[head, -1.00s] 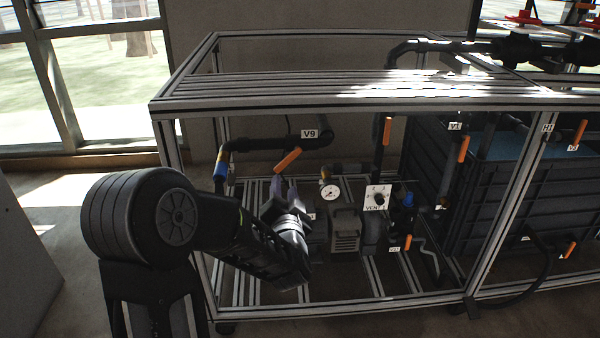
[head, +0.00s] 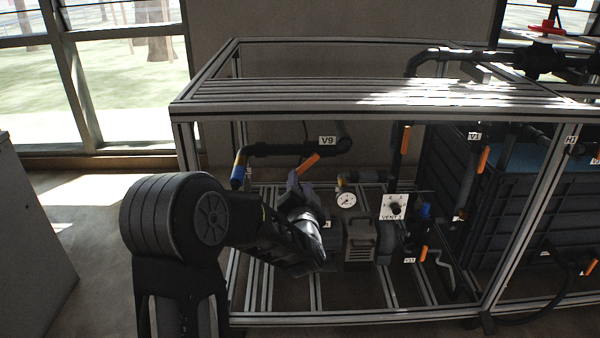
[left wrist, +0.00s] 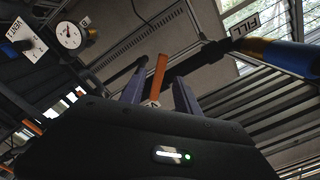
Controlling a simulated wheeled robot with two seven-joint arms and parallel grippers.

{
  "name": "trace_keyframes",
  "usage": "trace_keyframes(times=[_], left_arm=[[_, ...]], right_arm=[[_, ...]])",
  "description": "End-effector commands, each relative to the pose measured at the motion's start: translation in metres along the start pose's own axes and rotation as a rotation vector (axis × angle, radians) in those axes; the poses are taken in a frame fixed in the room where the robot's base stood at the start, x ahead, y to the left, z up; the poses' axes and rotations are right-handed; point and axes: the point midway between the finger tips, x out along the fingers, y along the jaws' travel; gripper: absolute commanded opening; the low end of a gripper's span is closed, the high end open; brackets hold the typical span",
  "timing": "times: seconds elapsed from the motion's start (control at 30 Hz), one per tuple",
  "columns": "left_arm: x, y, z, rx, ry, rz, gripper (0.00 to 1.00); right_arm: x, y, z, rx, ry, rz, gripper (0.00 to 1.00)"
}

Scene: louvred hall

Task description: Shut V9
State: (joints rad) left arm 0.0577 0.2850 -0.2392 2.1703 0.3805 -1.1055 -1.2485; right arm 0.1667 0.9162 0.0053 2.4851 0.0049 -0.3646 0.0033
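The V9 label (head: 327,141) sits on a dark horizontal pipe at the upper left inside the frame. Its orange lever handle (head: 308,163) hangs just below the pipe and slants down to the left. My left gripper (head: 297,182) is just below the handle, pointing up at it. In the left wrist view the orange handle (left wrist: 158,75) shows between the two grey-purple fingers (left wrist: 157,92), which stand apart. Whether a finger touches the handle I cannot tell. My right gripper is in neither view.
The metal frame's top slats (head: 330,98) lie above the pipe, and its front post (head: 188,165) stands beside my left arm. A FILL label (left wrist: 243,25) shows in the left wrist view.

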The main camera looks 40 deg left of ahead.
Motion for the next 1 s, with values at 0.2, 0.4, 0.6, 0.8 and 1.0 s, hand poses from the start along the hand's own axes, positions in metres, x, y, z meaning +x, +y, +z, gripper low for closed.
trace_keyframes(times=[0.2,0.4,0.6,0.8,1.0], left_arm=[[0.032,0.0,0.002,0.0,-0.001,-0.002,0.38],[0.046,0.0,0.001,0.0,-0.001,0.0,0.38],[0.052,0.0,0.0,0.0,-0.001,0.0,0.38],[0.054,0.0,0.0,0.0,-0.001,0.001,0.38],[0.054,0.0,0.0,0.0,-0.001,0.0,0.28]], right_arm=[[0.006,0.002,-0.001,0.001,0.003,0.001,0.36],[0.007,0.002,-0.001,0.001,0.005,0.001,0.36],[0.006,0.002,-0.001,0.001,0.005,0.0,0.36],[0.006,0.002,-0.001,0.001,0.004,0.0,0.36],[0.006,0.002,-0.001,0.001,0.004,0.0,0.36]])
